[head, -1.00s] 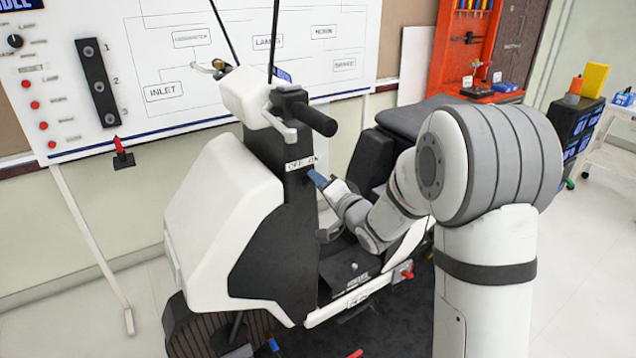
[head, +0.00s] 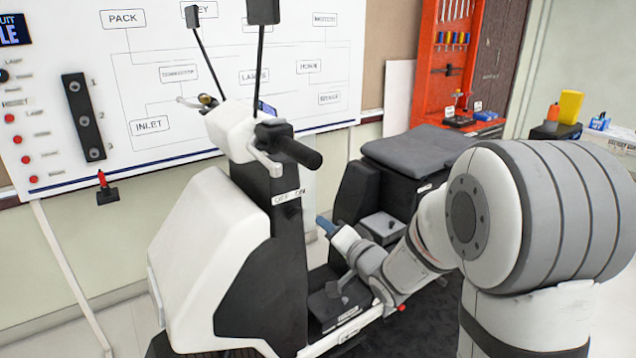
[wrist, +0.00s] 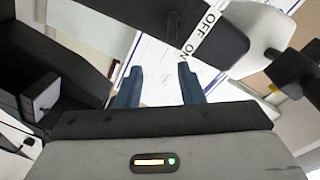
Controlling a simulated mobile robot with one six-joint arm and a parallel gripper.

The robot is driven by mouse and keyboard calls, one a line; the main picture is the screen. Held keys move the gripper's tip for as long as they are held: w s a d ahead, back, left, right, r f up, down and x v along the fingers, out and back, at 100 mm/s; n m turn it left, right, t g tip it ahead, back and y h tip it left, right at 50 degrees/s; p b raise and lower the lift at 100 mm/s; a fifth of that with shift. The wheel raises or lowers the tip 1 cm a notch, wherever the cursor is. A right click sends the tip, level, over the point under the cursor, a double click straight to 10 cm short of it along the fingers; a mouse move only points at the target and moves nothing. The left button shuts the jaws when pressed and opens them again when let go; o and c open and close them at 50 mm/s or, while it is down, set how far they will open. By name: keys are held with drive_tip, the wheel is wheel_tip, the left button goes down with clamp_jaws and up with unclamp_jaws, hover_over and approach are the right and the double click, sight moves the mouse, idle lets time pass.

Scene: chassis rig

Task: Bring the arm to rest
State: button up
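My arm (head: 540,215) reaches in from the right of the head view. My gripper (head: 325,224) is beside the black front column of a white and black scooter (head: 215,255), with a visible gap between fingertip and column. In the wrist view two blue fingers (wrist: 158,72) stand apart with nothing between them. The column carries an OFF ON label (head: 287,197), which also shows in the wrist view (wrist: 199,35) beyond the right finger. The far finger is hidden in the head view.
The handlebar grip (head: 290,148) juts out above my gripper. The dark seat (head: 418,150) and its base stand behind it. A white diagram board (head: 150,80) fills the back left, and an orange tool panel (head: 450,50) stands at the back right.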

drive_tip(key=s+d+n+g+h+p, duration=0.15)
drive_tip(key=s+d+g+h, duration=0.35)
drive_tip(key=s+d+h, duration=0.5)
drive_tip(key=s+d+f+n+g+y, duration=0.1)
drive_tip(key=s+n+g, duration=0.2)
drive_tip(key=s, duration=1.6)
drive_tip(key=g, duration=0.4)
drive_tip(key=shift+d+n, duration=0.15)
drive_tip(key=shift+n, duration=0.2)
